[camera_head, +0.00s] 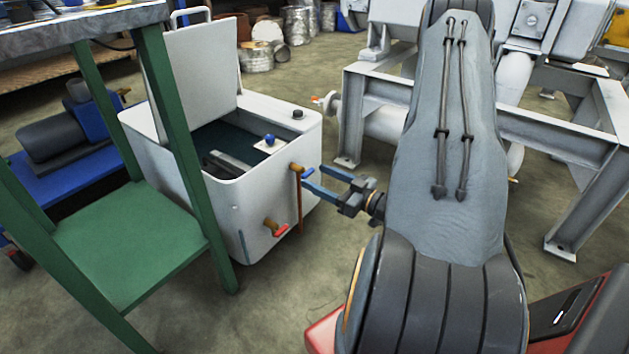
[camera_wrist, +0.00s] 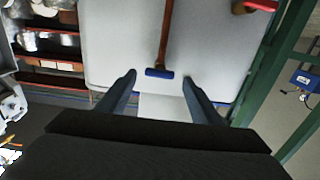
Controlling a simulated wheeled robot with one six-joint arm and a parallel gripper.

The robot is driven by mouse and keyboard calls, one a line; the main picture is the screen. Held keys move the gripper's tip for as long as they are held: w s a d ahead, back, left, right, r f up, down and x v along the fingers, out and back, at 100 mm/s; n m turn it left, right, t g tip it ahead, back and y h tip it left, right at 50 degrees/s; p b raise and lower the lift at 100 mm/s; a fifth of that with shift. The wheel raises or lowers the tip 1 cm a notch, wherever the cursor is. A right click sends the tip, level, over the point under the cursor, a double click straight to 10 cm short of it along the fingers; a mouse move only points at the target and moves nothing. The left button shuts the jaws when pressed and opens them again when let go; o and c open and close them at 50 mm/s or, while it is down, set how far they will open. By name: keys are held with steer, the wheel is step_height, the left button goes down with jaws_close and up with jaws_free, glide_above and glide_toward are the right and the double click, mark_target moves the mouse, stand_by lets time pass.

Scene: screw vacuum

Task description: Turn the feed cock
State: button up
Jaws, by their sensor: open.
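A white tank (camera_head: 225,205) with its lid raised stands left of centre in the head view. On its front is a brass cock with a blue handle (camera_head: 306,172). A reddish-brown pipe (camera_head: 299,205) runs down from this cock. The blue handle shows in the wrist view (camera_wrist: 159,72), between and just beyond my fingertips. A second, lower cock has a red handle (camera_head: 279,231). It shows at the top right of the wrist view (camera_wrist: 258,5). My gripper (camera_head: 309,178) is open and empty, its fingers pointing at the blue handle. Contact cannot be told. Neither cock is labelled.
A green-framed bench (camera_head: 130,245) stands close on the tank's left. A grey steel frame (camera_head: 480,125) with pipework stands behind and to the right of my arm. Inside the open tank is a blue knob (camera_head: 269,139). Floor is clear in front of the tank.

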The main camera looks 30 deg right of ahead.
steer(key=shift+x, duration=0.85)
steer(key=c, duration=1.1)
steer(key=shift+o, duration=0.2)
